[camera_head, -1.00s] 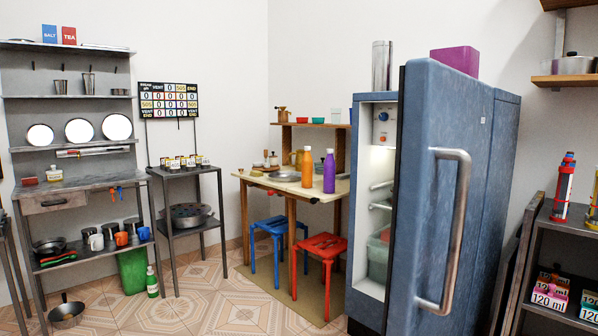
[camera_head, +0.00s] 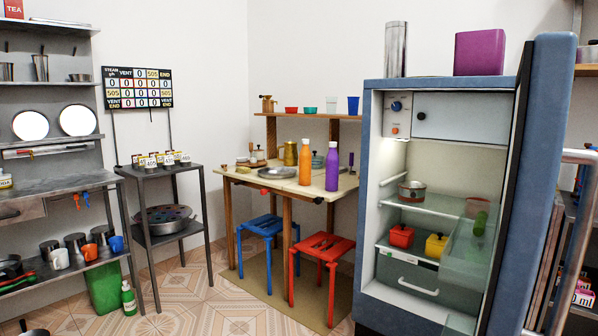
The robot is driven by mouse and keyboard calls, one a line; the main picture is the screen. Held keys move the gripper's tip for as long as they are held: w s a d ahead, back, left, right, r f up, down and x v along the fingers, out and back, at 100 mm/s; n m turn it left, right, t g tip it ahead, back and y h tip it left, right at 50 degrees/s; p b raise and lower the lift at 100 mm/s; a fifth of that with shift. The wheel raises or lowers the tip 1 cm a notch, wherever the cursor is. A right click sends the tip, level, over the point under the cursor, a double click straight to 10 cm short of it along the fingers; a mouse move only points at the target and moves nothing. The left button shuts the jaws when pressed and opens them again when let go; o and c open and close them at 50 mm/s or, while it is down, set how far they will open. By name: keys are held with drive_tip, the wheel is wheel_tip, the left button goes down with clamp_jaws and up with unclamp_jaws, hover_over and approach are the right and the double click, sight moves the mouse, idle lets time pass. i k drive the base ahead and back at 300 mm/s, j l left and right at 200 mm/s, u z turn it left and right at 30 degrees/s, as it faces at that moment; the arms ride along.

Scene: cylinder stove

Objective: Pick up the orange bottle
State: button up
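The orange bottle (camera_head: 305,168) stands upright on the wooden table (camera_head: 322,196), near its front edge. The purple bottle (camera_head: 332,169) stands just to its right, with a small gap between them. My gripper is not in the head view, so its state does not show.
A fridge (camera_head: 368,200) with its door (camera_head: 545,190) open to the right stands right of the table. A blue stool (camera_head: 262,226) and a red stool (camera_head: 322,245) stand at the table's front. A metal plate (camera_head: 276,173) lies left of the bottles. Tiled floor is free in front.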

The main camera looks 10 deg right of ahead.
sight(305, 155)
drive_tip(key=i+l, duration=0.1)
drive_tip(key=i, duration=0.45)
drive_tip(key=i+j, duration=0.15)
drive_tip(key=j, duration=0.2)
drive_tip(key=i+j+z, duration=0.1)
drive_tip(key=i+j, duration=0.25)
drive_tip(key=j, duration=0.3)
